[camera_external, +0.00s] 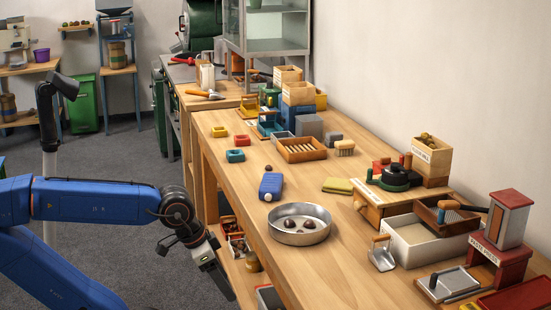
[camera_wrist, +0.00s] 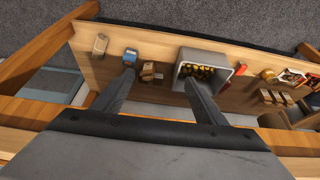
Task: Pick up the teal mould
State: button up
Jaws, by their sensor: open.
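My gripper (camera_external: 226,285) hangs off the bench's left side, below the top and well apart from the mould. In the wrist view my gripper (camera_wrist: 160,77) is open, with no object held between its fingers. That view looks onto a lower shelf, and I cannot make out the teal mould there.
A blue object (camera_external: 271,186) and a metal pan (camera_external: 299,224) stand near the bench's left edge. A slatted wooden tray (camera_external: 301,150) is right of the moulds. The shelf (camera_wrist: 150,45) carries a grey bin (camera_wrist: 184,70) and a small blue item (camera_wrist: 130,57). The bench around the moulds is clear.

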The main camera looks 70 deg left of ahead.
jog(key=w+a+r+n+t+y, duration=0.15)
jog(key=w+r, duration=0.25)
jog(key=r, duration=0.4)
jog(key=w+a+r+n+h, duration=0.1)
jog(key=w+a+r+n, duration=0.25)
jog(key=r, duration=0.55)
jog(key=w+a+r+n+g, duration=0.1)
jog(key=w+a+r+n, duration=0.1)
jog(key=w+a+r, duration=0.35)
jog(key=w+a+r+n+g+y, duration=0.1)
jog(key=w+a+r+n, duration=0.15)
jog(key=a, duration=0.55)
jog(key=w+a+r+n+g, duration=0.2)
jog(key=w+a+r, duration=0.25)
jog(key=a, duration=0.25)
jog(key=n+g+h, duration=0.2)
jog(key=n, duration=0.4)
send_over(235, 152)
jog(key=shift+y, duration=0.25)
jog(key=f, duration=1)
jog(key=shift+s+a, duration=0.25)
jog(key=shift+w+d+f, duration=0.1)
jog(key=shift+w+f, duration=0.05)
jog(key=shift+f, duration=1.25)
jog(key=shift+w+d+f, duration=0.1)
jog(key=shift+w+f, duration=0.05)
jog(key=shift+f, duration=1.25)
jog(key=c, duration=1.2)
